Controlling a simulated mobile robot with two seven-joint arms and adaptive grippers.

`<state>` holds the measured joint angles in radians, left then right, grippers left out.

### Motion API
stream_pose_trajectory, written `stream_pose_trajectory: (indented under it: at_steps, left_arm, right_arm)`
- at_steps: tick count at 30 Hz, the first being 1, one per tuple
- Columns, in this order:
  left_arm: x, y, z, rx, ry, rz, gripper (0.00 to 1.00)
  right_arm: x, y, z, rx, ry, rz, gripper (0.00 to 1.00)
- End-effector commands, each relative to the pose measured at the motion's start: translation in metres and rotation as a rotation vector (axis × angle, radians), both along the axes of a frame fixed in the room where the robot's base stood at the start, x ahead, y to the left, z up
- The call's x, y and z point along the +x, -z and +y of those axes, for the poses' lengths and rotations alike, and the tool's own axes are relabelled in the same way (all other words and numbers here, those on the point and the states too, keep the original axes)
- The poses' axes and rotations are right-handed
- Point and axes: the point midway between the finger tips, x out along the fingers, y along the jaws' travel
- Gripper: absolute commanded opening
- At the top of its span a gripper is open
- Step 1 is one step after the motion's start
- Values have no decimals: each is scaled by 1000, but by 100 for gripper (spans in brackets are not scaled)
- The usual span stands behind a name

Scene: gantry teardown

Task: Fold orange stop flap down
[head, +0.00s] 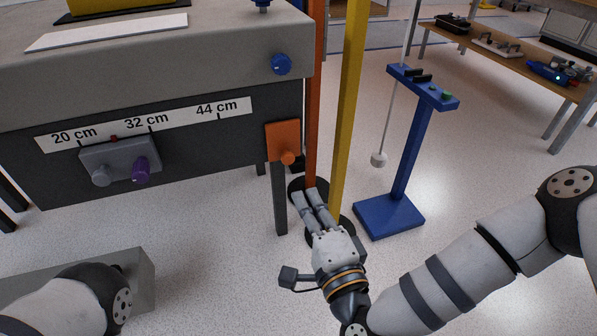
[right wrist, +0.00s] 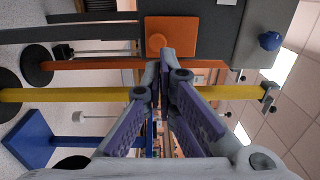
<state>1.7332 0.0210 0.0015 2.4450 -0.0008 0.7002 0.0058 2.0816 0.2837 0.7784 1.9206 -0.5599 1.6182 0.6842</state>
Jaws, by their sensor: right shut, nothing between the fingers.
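The orange stop flap (head: 283,139) is a square plate at the right end of the dark front panel, below a blue knob. A round orange knob (head: 288,158) sits near its lower edge. The flap also shows in the right wrist view (right wrist: 184,36), at top centre. In the head view, my right gripper (head: 307,192) appears below and right of the flap, in front of the orange and yellow poles. It is shut and empty, and no contact with the flap shows. Its closed fingertips (right wrist: 167,57) appear just below the flap in the wrist view. My left gripper is out of frame.
A yellow pole (head: 347,100) and an orange pole (head: 314,90) stand right of the flap. A blue stand (head: 410,150) is farther right. A grey slider (head: 100,170) with a purple knob (head: 141,171) sits under the centimetre scale (head: 150,122).

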Motion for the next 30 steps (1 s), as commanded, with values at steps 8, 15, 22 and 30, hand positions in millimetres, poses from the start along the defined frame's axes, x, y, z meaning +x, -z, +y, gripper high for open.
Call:
stream_pose_trajectory:
  at_steps: [8, 15, 22, 30]
  left_arm:
    - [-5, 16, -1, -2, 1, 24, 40]
    - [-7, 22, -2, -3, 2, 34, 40]
    - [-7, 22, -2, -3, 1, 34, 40]
    - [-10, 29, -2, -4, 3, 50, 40]
  right_arm:
    - [57, 2, 17, 1, 2, 1, 0]
    - [82, 0, 26, 0, 0, 2, 0]
    - [84, -2, 26, 1, 1, 1, 0]
    - [91, 3, 28, 12, 2, -30, 0]
